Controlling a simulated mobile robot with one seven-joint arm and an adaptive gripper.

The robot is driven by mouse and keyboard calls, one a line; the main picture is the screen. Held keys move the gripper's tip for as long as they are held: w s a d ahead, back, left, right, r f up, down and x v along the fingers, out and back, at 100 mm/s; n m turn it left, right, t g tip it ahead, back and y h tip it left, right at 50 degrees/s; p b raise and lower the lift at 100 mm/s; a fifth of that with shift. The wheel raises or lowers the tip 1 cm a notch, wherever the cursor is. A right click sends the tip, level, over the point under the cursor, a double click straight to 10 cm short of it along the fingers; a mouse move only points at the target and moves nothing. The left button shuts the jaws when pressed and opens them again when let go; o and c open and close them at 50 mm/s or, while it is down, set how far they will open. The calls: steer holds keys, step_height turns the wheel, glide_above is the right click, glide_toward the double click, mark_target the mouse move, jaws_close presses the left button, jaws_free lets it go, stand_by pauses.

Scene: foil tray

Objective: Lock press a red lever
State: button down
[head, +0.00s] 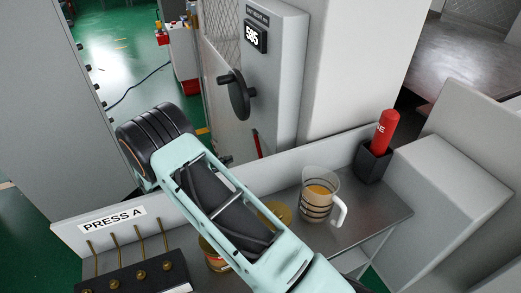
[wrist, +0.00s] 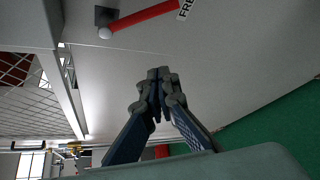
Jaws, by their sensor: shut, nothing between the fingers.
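The red lever (wrist: 145,18) is a straight red bar at the top of the wrist view. It has a whitish ball (wrist: 105,33) at its left end and a dark square mount (wrist: 106,15) beside it. In the head view the lever (head: 257,143) is a thin red strip low on the grey press cabinet (head: 278,75). My gripper (wrist: 157,78) is shut and empty, below the lever in the wrist view and apart from it. In the head view my arm hides most of the gripper.
The cabinet bears a black handwheel (head: 238,95) and a display (head: 256,36) reading 505. A metal shelf (head: 375,220) holds a measuring jug (head: 318,198) of orange liquid and a red bottle (head: 384,128) in a dark holder. A "PRESS A" label (head: 112,219) is at left.

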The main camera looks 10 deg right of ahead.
steer(key=w+d+f+b, duration=0.4)
steer(key=d+b, duration=0.2)
steer(key=d, duration=0.2)
steer(key=shift+s+d+r+p, duration=0.4)
steer(key=shift+s+r+p, duration=0.05)
steer(key=shift+s+r, duration=0.25)
steer(key=shift+s+d+r+p, duration=0.4)
steer(key=shift+s+r+p, duration=0.05)
steer(key=shift+s+r, duration=0.25)
